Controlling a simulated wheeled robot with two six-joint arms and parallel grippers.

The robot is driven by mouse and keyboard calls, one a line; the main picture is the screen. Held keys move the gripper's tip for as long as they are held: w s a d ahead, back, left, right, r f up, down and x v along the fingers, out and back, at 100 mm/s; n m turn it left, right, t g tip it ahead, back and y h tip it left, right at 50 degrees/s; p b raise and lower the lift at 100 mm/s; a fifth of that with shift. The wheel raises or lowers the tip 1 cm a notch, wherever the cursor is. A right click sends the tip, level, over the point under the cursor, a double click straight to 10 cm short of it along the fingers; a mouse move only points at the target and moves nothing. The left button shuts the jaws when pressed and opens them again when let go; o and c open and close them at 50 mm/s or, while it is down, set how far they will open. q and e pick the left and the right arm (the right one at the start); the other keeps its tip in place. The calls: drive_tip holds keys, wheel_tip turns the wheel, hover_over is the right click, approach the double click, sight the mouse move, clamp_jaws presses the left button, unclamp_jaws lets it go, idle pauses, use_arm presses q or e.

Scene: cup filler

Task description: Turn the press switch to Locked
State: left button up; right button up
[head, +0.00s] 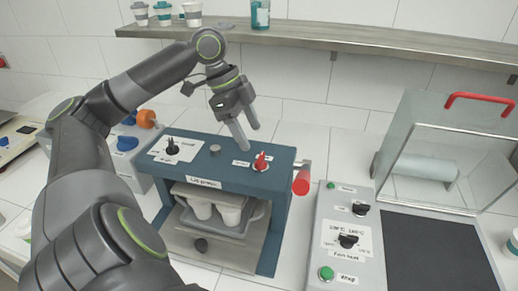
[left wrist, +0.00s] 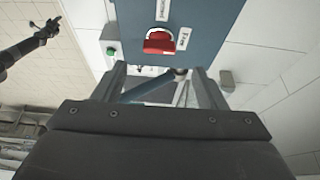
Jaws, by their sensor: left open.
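The red press switch (head: 261,162) is a small knob on the top of the blue lid press (head: 215,170), near its right end. Small white labels sit beside it, too small to read surely, and I cannot tell which one it points at. The switch also shows in the left wrist view (left wrist: 160,42), ahead of the fingers. My left gripper (head: 249,137) is open and empty, with its fingers pointing down just above and behind the switch, apart from it. Its fingers also show in the left wrist view (left wrist: 163,88). A dark arm with a gripper (left wrist: 47,30) shows small there, its jaws unclear.
A black knob (head: 172,148) is on the press's left top. White cups (head: 228,213) stand in the press opening. A red cylinder (head: 302,182) sticks out at the right. A grey control panel (head: 343,262) and a clear cover (head: 440,150) stand farther right. A shelf (head: 330,38) runs above.

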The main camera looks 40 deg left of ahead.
sight(260, 157)
use_arm(q)
drive_tip(key=x, duration=0.5)
drive_tip(key=shift+d+p, duration=0.15)
drive_tip(key=shift+p, duration=0.15)
drive_tip(key=shift+x, duration=0.8)
drive_tip(key=shift+c, duration=0.3)
